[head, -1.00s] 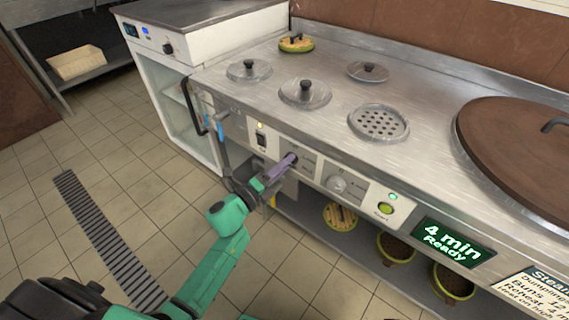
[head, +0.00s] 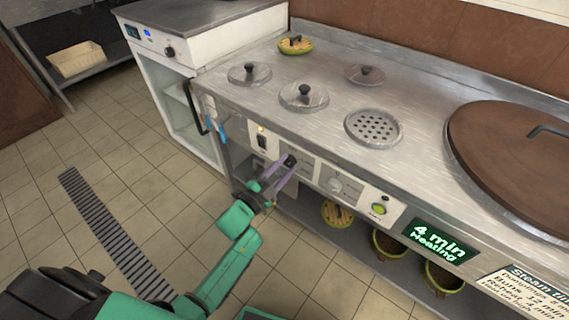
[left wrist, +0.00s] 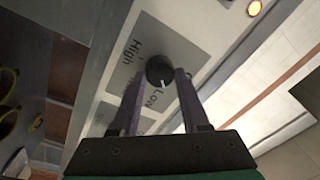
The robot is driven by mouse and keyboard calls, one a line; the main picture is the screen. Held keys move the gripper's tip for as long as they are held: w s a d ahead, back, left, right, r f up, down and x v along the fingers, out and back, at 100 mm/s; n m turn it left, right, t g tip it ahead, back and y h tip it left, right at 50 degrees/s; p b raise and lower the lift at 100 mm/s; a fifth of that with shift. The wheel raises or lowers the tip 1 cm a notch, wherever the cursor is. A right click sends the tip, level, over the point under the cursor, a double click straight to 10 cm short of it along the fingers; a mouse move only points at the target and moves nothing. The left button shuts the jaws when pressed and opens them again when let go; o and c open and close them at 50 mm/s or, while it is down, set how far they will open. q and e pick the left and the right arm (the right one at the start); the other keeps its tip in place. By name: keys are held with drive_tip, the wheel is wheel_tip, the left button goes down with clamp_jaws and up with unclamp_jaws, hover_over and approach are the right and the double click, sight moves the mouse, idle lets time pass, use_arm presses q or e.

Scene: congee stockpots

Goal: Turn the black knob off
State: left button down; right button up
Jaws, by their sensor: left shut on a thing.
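The black knob (head: 290,160) sits on the cooker's front panel, below the steel top. My left gripper (head: 284,168) reaches it from below, its two purple fingers on either side of it. In the left wrist view the black knob (left wrist: 160,70) lies between the fingertips of my left gripper (left wrist: 160,78), which is shut on it. Its white mark points toward the printed "Low"; "High" is printed beside it. The fingers hide part of the panel. My right gripper is not in view.
A pale knob (head: 336,186) and a green-lit button (head: 378,209) sit right of the black knob. A display (head: 440,241) reads "4 min Heating". An amber light (head: 261,129) glows above a black switch (head: 262,141).

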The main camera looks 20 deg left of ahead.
use_arm(q)
drive_tip(key=n+y+p, duration=0.1)
drive_tip(key=n+p, duration=0.2)
drive_tip(key=n, duration=0.3)
drive_tip(key=shift+r+n, duration=0.1)
drive_tip(key=shift+n, duration=0.2)
drive_tip(key=shift+n+p, duration=0.5)
drive_tip(key=shift+n, duration=0.7)
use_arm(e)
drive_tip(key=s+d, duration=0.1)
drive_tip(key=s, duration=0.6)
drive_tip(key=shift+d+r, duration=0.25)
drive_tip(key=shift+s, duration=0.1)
use_arm(q)
drive_tip(key=shift+c, duration=2)
unclamp_jaws()
drive_tip(key=p+v, duration=0.1)
drive_tip(key=v, duration=1.3)
drive_tip(key=shift+s+f, duration=0.25)
drive_tip(key=shift+s, duration=0.1)
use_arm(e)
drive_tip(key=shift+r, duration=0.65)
